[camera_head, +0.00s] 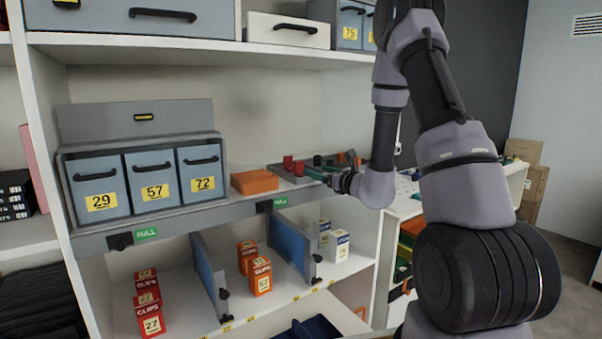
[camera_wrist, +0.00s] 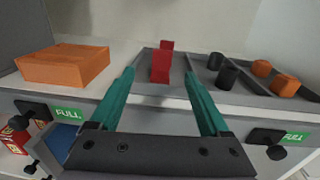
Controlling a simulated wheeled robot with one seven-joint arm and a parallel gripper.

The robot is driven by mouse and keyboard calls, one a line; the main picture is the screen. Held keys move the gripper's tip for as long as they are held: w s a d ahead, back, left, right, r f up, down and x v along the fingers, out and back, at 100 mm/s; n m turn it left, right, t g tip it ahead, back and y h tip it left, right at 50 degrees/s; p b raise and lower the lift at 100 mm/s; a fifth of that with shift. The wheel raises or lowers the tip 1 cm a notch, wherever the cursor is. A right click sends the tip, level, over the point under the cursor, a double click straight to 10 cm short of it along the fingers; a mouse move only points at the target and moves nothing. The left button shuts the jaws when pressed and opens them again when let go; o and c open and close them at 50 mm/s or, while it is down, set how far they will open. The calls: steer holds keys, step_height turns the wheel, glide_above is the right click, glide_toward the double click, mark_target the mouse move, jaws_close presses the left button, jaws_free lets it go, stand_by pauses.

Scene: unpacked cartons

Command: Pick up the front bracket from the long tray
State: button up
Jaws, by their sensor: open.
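The long tray (camera_head: 287,175) is a shallow grey tray with dividers on the shelf; it also shows in the wrist view (camera_wrist: 150,91). Red pieces stand at its left part, a front one (camera_wrist: 160,69) and another right behind it (camera_wrist: 167,45); they overlap, so the front bracket's full shape is unclear. In the head view the front red piece (camera_head: 299,168) is small. My gripper (camera_wrist: 159,76) has two teal fingers, open and empty. They point at the tray, and the front red piece appears between the fingertips. I cannot tell whether it lies between them in depth.
Black pieces (camera_wrist: 226,77) and orange pieces (camera_wrist: 285,85) stand in the tray's right compartments. An orange block (camera_head: 254,181) lies left of the tray, beside numbered grey bins (camera_head: 151,189). Clip boxes (camera_head: 260,276) stand on the shelf below. An upper shelf (camera_head: 190,47) runs overhead.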

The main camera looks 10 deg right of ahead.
mark_target(300, 163)
steer(key=x, duration=0.5)
steer(key=shift+w+d+f, duration=0.2)
steer(key=shift+w, duration=0.1)
steer(key=shift+r+x, duration=0.2)
steer(key=shift+x, duration=1.15)
steer(key=shift+r+x, duration=0.15)
steer(key=shift+x, duration=1.2)
steer(key=shift+a, duration=0.1)
jaws_close()
